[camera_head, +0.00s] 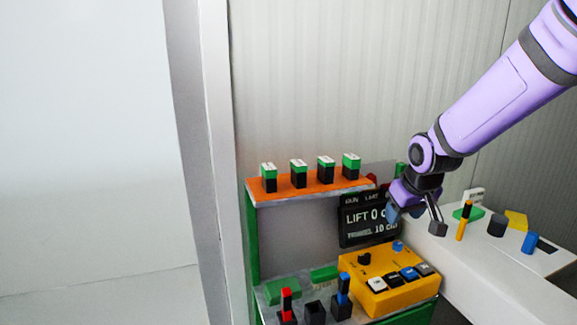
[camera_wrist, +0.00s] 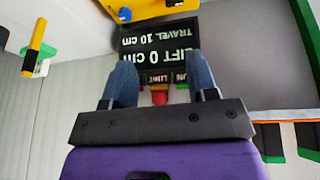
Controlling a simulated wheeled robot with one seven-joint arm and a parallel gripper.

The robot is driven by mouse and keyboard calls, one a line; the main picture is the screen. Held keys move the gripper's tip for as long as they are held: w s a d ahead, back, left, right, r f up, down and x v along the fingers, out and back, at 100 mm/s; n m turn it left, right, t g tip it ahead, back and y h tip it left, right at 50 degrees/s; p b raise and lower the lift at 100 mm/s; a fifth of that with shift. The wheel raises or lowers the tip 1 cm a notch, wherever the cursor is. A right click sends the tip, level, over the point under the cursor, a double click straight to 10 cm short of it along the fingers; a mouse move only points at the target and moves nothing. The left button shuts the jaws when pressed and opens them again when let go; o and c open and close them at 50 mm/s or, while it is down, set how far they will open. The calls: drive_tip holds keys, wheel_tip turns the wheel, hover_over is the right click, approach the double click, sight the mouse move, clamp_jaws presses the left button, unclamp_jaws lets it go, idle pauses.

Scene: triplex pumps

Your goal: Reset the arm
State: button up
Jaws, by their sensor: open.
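My purple arm (camera_head: 497,98) reaches in from the upper right in the head view. My gripper (camera_head: 416,222) hangs in front of the right part of the green-framed stand, near the black display. In the wrist view my gripper (camera_wrist: 160,85) shows two blue-grey fingers spread apart with nothing between them. The display (camera_head: 366,218) reads "LIFT 0" and "TRAVEL 10 cm"; its right edge is partly hidden by my gripper in the head view. The display (camera_wrist: 160,42) appears upside down beyond the fingertips in the wrist view.
An orange shelf (camera_head: 312,188) holds several green-and-black blocks. Below is a yellow control box (camera_head: 390,284) with buttons and knobs. Red and blue levers (camera_head: 286,303) stand to its left. A white counter (camera_head: 500,275) at right holds several small items. Open floor lies left.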

drive_tip(key=s+d+r+m, duration=0.1)
drive_tip(key=s+r, duration=0.3)
drive_tip(key=s, duration=0.5)
drive_tip(key=s+d+r+m, duration=0.1)
drive_tip(key=s+r, duration=0.3)
drive_tip(key=s, duration=0.5)
drive_tip(key=s+d+r, duration=0.1)
drive_tip(key=s+r, duration=0.4)
drive_tip(key=s, duration=0.3)
drive_tip(key=shift+s+d+m+t, duration=0.3)
drive_tip(key=shift+s+d+m, duration=0.05)
drive_tip(key=shift+s+m, duration=0.05)
